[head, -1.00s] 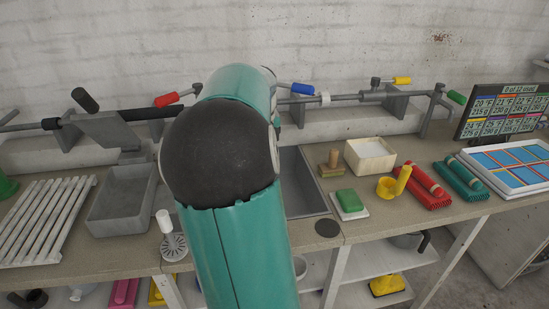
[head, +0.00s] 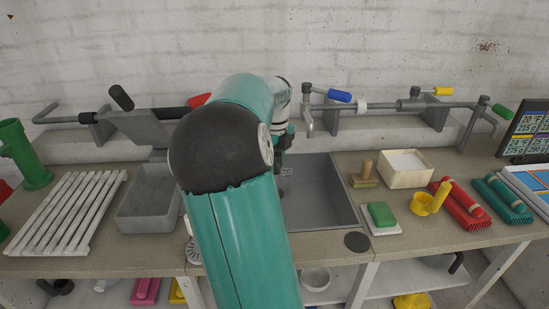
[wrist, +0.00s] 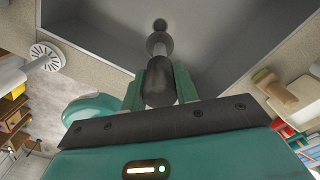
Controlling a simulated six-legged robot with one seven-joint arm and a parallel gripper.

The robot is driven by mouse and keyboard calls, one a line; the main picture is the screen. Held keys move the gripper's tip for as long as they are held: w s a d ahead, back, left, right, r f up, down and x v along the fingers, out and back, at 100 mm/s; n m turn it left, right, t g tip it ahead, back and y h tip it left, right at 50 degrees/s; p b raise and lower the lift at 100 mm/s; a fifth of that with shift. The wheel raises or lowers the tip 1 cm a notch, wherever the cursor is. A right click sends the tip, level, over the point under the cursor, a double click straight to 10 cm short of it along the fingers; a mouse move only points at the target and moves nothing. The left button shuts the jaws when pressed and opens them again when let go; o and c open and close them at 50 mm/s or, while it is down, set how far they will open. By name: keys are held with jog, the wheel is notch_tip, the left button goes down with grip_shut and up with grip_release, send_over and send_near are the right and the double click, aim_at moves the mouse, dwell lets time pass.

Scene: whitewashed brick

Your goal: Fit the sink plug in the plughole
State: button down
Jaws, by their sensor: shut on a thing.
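The sink (head: 330,205) is a grey rectangular basin set in the worktop, right of my arm in the head view. Its grey inside (wrist: 90,20) fills the top of the wrist view. My gripper (wrist: 160,88) is shut on a dark, rounded piece, which I take to be the sink plug (wrist: 159,80). A grey stem or collar runs beyond it. In the head view my arm partly hides the gripper (head: 281,160) and the basin's left side.
A white slotted disc with a handle (wrist: 45,57) stands on the worktop left of the basin. A green block (head: 381,213), wooden-handled brush (head: 364,174) and cream box (head: 405,168) stand to the right. A tap pipe (head: 308,122) rises behind the sink.

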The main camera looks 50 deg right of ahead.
notch_tip(320, 180, down, 16)
dwell(1.0)
jog(key=shift+f, duration=1.55)
jog(key=c, duration=1)
grip_release()
notch_tip(320, 180, up, 14)
jog(key=shift+f, duration=0.1)
